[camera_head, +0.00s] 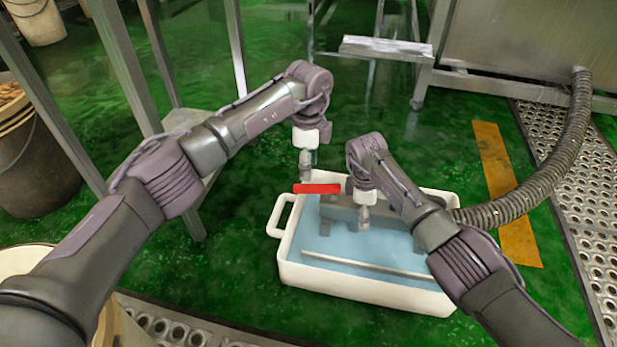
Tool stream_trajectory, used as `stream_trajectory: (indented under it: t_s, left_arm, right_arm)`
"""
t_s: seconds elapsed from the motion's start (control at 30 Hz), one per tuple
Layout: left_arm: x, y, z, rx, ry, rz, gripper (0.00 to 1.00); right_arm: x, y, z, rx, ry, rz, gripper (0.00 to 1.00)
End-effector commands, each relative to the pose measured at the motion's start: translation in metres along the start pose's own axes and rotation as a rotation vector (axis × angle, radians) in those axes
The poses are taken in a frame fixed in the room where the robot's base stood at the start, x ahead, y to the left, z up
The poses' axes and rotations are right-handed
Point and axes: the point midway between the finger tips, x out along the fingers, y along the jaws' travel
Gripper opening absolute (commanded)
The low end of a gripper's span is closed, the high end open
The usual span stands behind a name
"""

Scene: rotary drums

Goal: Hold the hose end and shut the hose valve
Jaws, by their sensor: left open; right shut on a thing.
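The ribbed grey hose (540,187) curves down from the steel tank at the upper right and passes behind my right arm. Its grey metal end (342,212) lies over the white tub, partly hidden by my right gripper. My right gripper (364,222) points down and is shut on the hose end. The red valve handle (317,188) sticks out to the left of the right gripper, lying level over the tub's back rim. My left gripper (306,172) is open and points down, just above and behind the red handle; whether it touches the handle cannot be told.
The white tub (370,283) holds bluish liquid and a thin pale bar near its front. Metal frame legs (165,150) stand behind my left arm. A dark bucket (40,165) is at the far left. A perforated metal walkway (590,215) runs along the right.

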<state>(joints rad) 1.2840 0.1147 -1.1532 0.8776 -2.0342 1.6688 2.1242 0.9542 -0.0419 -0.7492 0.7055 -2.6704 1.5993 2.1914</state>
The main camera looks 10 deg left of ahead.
Motion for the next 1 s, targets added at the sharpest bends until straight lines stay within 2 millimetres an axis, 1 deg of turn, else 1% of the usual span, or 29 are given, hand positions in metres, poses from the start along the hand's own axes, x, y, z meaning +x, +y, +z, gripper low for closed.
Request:
stream_trajectory:
  t_s: [0.03,0.13,0.3,0.4,0.77,0.87,1.0]
  left_arm:
    - [0.011,0.001,0.000,0.000,0.000,0.002,0.48]
    - [0.026,0.001,0.000,0.000,0.001,0.002,0.48]
    - [0.043,0.000,0.000,0.001,0.000,-0.001,0.48]
    - [0.049,0.001,0.000,0.000,-0.001,0.001,0.48]
    - [0.053,0.001,0.000,0.001,0.000,0.002,0.48]
    - [0.048,0.001,0.000,0.001,0.000,0.001,0.48]
    - [0.037,0.000,0.000,0.001,0.000,-0.002,0.48]
  right_arm:
    - [0.002,-0.001,0.001,0.000,-0.003,-0.004,0.00]
    - [0.002,-0.001,0.001,0.000,-0.003,-0.003,0.00]
    - [0.002,-0.001,0.001,0.000,-0.003,-0.003,0.00]
    - [0.002,-0.001,0.001,0.000,-0.003,-0.002,0.00]
    - [0.001,0.000,0.000,-0.002,-0.002,0.000,0.00]
    - [0.001,0.000,0.000,-0.002,-0.002,0.000,0.00]
    - [0.001,0.000,0.000,-0.001,-0.002,0.000,0.00]
